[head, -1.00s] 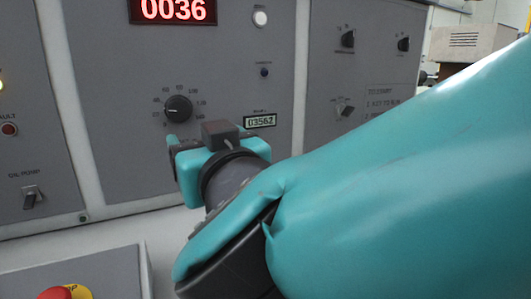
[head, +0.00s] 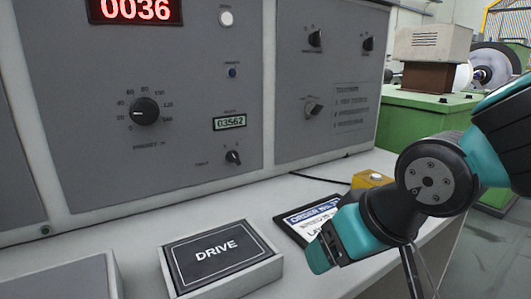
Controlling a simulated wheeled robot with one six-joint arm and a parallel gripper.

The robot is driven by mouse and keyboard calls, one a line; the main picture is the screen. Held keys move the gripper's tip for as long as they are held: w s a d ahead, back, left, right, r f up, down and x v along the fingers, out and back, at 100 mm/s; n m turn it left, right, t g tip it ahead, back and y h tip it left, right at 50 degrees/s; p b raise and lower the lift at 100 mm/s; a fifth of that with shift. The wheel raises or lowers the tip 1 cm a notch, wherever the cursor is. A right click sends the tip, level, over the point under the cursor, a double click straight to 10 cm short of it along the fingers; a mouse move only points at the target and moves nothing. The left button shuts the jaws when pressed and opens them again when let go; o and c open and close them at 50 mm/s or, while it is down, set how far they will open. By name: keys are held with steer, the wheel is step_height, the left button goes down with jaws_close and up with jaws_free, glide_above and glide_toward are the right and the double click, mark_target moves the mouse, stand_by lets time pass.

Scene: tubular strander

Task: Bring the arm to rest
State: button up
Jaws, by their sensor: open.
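My arm is folded at the right of the head view, with a dark round joint showing toward the camera. My gripper (head: 322,252), teal and dark grey, is over the desk in front of the control panel. It points down and to the left, beside the order card (head: 308,212). It is open, and I see nothing held in it. The far finger is partly hidden by the gripper body. The panel (head: 190,60) stands behind, apart from the gripper.
A box marked DRIVE (head: 218,255) lies on the desk left of my gripper. A yellow box (head: 372,179) stands behind the arm. The panel carries a large dial knob (head: 145,111) and a red display reading 0036 (head: 135,9). Green machinery (head: 425,125) stands at the back right.

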steer(key=s+d+n+g+p, duration=0.15)
steer(key=s+d+g, duration=0.35)
steer(key=s, duration=0.6)
step_height(320, 180, up, 19)
steer(key=p, duration=1.7)
steer(key=shift+w+a+n+p, duration=0.2)
steer(key=shift+w+n+p, duration=0.1)
steer(key=shift+n, duration=0.05)
steer(key=shift+f, duration=0.15)
